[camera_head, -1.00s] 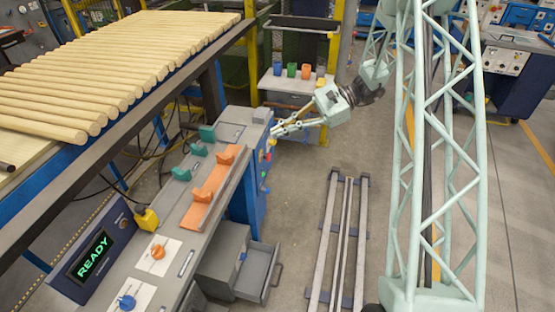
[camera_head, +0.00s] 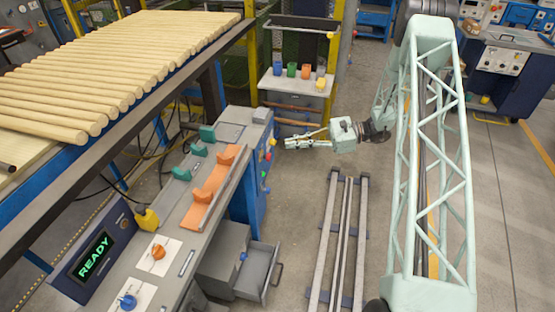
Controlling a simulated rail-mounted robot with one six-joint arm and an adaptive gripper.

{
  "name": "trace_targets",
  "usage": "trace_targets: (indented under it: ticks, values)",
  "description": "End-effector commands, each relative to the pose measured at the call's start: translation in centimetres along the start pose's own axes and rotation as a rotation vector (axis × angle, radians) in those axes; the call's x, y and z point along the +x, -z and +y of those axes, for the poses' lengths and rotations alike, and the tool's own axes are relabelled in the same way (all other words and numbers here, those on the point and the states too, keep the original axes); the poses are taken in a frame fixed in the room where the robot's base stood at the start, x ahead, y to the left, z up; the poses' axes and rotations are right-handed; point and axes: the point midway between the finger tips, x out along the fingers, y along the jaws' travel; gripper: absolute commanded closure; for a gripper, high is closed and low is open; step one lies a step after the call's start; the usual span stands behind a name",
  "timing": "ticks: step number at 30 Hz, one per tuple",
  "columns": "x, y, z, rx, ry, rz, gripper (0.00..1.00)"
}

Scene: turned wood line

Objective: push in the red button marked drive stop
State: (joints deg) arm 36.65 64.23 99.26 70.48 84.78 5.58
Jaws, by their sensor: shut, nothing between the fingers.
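Small coloured buttons sit on the blue right-hand side face of the grey console (camera_head: 254,118). A red button (camera_head: 268,156) shows among them, below a yellow one (camera_head: 272,142). Any lettering such as drive stop is too small to read, and the face is seen at a steep angle. My gripper (camera_head: 288,143) is shut and empty. It points left toward the side face, a short gap to the right of the buttons, at about the height of the yellow one in the picture. It does not appear to touch any button.
Wooden rods (camera_head: 110,70) fill the left rack.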

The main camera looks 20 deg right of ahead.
Motion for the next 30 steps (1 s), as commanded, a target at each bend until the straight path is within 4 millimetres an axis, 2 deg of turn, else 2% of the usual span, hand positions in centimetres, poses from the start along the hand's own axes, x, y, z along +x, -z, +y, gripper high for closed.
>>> trace_targets:
  ticks: [17, 30]
  values:
    - [-2.5, 8.5, -1.0, 0.107, 0.154, -0.079, 1.0]
    - [-4.3, 14.7, -0.8, 0.179, 0.268, -0.134, 1.0]
